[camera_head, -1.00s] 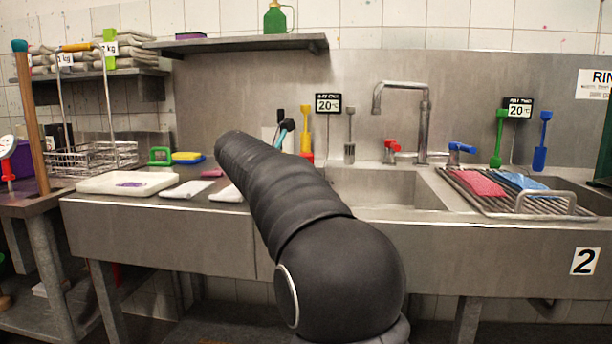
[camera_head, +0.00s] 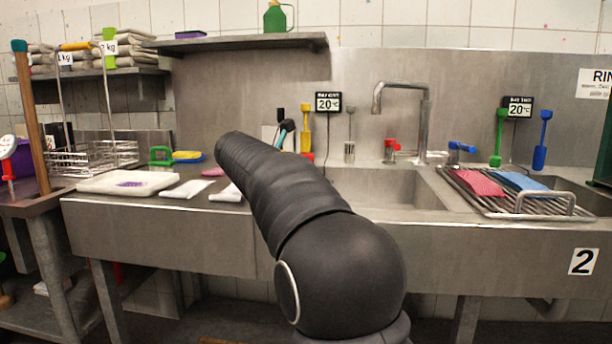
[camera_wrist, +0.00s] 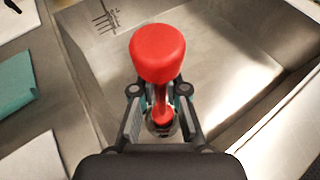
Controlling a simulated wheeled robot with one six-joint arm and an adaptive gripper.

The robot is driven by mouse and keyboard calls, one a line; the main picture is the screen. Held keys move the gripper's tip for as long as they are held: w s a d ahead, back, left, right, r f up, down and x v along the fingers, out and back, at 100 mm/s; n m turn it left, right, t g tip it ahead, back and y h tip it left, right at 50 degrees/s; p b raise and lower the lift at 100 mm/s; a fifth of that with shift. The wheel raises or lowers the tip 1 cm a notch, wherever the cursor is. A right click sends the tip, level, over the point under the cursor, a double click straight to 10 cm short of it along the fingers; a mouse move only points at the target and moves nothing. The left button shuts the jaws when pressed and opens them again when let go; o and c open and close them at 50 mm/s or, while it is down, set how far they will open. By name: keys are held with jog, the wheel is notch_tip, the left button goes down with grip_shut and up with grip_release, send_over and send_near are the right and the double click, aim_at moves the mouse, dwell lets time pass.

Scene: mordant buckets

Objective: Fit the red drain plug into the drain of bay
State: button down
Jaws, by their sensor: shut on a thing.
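The red drain plug (camera_wrist: 158,52) shows in the wrist view, with a wide round knob towards the camera and a thin stem running down from it. My gripper (camera_wrist: 161,112) is shut on the plug, its fingers on both sides of the stem. The plug's lower end is partly hidden between the fingertips. Below lies the steel sink basin (camera_wrist: 215,50). I cannot make out the drain, nor whether the plug touches the basin floor. In the head view my arm hides the gripper and plug; the basin (camera_head: 385,188) shows right of the arm.
The basin has steep walls and dark slots (camera_wrist: 104,18) in one side. A faucet (camera_head: 424,120) stands behind it. A wire rack (camera_head: 530,205) with red and blue cloths is on the right. A white board (camera_head: 110,184) and folded cloths (camera_head: 186,189) lie on the left counter.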

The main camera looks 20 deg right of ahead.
jog(key=shift+f+b, duration=0.7)
jog(key=shift+f, duration=1)
jog(key=c, duration=1.1)
grip_release()
jog(key=shift+f, duration=0.1)
jog(key=shift+a, duration=0.1)
jog(key=v, duration=1.2)
jog(key=shift+s, duration=0.1)
